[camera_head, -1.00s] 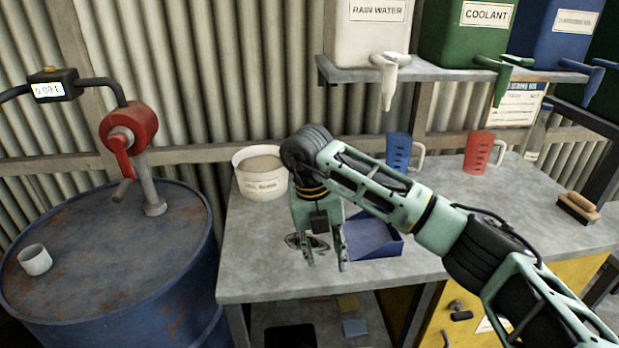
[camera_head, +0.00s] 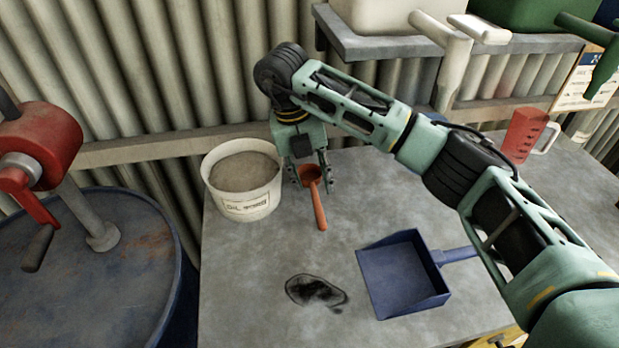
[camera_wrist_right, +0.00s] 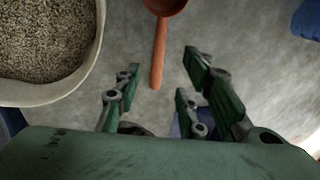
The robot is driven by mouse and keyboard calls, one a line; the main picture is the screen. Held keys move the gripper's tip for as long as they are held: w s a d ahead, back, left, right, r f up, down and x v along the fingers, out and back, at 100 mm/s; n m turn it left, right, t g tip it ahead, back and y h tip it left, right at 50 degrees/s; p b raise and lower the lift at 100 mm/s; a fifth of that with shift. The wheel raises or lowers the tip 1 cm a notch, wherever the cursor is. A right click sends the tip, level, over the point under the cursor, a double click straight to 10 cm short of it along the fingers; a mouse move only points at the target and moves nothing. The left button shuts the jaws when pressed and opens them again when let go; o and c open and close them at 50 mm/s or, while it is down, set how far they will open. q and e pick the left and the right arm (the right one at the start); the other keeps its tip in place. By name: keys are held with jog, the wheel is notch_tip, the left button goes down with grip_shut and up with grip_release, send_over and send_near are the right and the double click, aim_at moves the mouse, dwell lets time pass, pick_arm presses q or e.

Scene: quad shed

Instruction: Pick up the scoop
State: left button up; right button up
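The orange-red scoop (camera_head: 320,211) lies on the grey workbench just right of the white bucket, its handle pointing toward the front. In the right wrist view the scoop (camera_wrist_right: 159,52) has its bowl at the top edge and its handle running down toward the gap between my fingers. My right gripper (camera_head: 313,187) is open and above the scoop, its fingers hiding part of the bowl in the head view. In the right wrist view the gripper (camera_wrist_right: 161,75) shows its fingers spread, with nothing clamped. My left gripper is in neither view.
A white bucket (camera_head: 247,206) of grey-brown granules stands close left of the scoop. A blue dustpan (camera_head: 400,275) and a dark stain (camera_head: 315,292) lie toward the front. A red jug (camera_head: 522,135) stands at the right. A shelf (camera_head: 385,44) overhangs the back.

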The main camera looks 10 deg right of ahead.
aim_at(316, 199)
jog(key=f, duration=0.1)
jog(key=f+p, duration=0.1)
jog(key=shift+d+f, duration=0.25)
jog(key=shift+f, duration=0.05)
jog(key=f, duration=0.1)
jog(key=f+p, duration=0.1)
jog(key=f, duration=0.1)
jog(key=f+p, duration=0.1)
jog(key=shift+w+d+f, duration=0.25)
jog(key=shift+w+d, duration=0.05)
jog(key=shift+d+f, duration=0.1)
jog(key=shift+f, duration=0.15)
jog(key=shift+c, duration=0.5)
grip_shut()
